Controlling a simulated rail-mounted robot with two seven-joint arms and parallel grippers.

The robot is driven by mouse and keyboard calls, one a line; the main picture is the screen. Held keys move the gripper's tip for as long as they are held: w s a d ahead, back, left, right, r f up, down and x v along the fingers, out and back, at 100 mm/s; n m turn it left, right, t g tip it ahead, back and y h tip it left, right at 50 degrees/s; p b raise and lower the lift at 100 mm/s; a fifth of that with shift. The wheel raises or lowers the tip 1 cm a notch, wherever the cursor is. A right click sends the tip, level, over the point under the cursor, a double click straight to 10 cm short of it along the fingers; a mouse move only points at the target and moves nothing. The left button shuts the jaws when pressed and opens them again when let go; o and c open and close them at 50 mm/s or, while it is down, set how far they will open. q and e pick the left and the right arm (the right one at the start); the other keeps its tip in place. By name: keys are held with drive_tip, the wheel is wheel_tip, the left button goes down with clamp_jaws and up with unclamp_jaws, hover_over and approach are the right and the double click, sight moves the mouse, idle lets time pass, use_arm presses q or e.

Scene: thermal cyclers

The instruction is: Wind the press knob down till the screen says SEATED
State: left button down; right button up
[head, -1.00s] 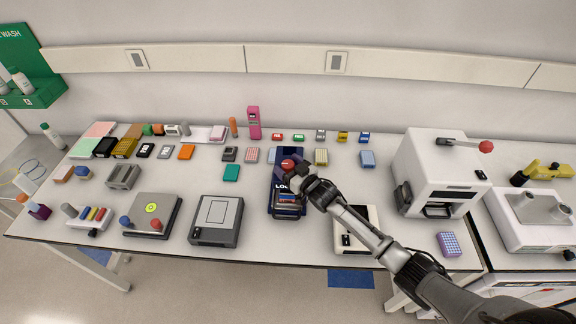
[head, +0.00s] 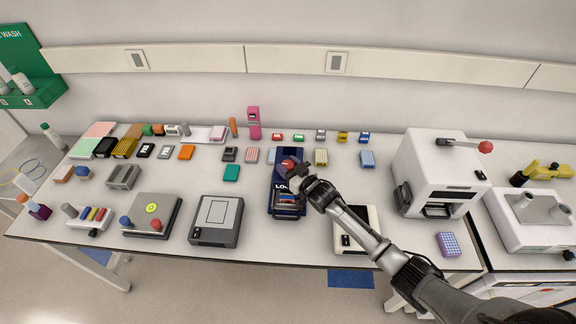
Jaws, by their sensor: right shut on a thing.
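The dark blue thermal cycler (head: 285,212) stands near the middle of the bench. Its red press knob (head: 288,164) sits on top, toward the back. My right gripper (head: 294,170) is at the knob, reaching in from the lower right, and is shut on it. The gripper and wrist cover part of the knob and the cycler's right side. The small screen (head: 287,198) at the cycler's front is lit, but its text is too small to read. White lettering on the lid is partly hidden. My left gripper is not in view.
A grey flat device (head: 216,222) stands left of the cycler, and a white box (head: 355,240) lies under my right arm. A large white machine (head: 432,170) with a red-tipped lever stands to the right. Small blocks and racks line the back of the bench.

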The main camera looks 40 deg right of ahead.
drive_tip(key=m+h+p, duration=0.1)
drive_tip(key=h, duration=0.1)
drive_tip(key=shift+a+m+h, duration=0.15)
drive_tip(key=shift+m+h, duration=0.15)
drive_tip(key=shift+m, duration=0.1)
drive_tip(key=shift+m+h, duration=0.6)
drive_tip(key=shift+h, duration=0.3)
drive_tip(key=shift+m+g+h, duration=0.6)
drive_tip(key=shift+m+h, duration=0.2)
drive_tip(key=shift+h, duration=0.4)
drive_tip(key=shift+m+g+h+b, duration=0.3)
drive_tip(key=shift+m+h+b, duration=0.15)
drive_tip(key=shift+h, duration=0.55)
drive_tip(key=o, duration=0.9)
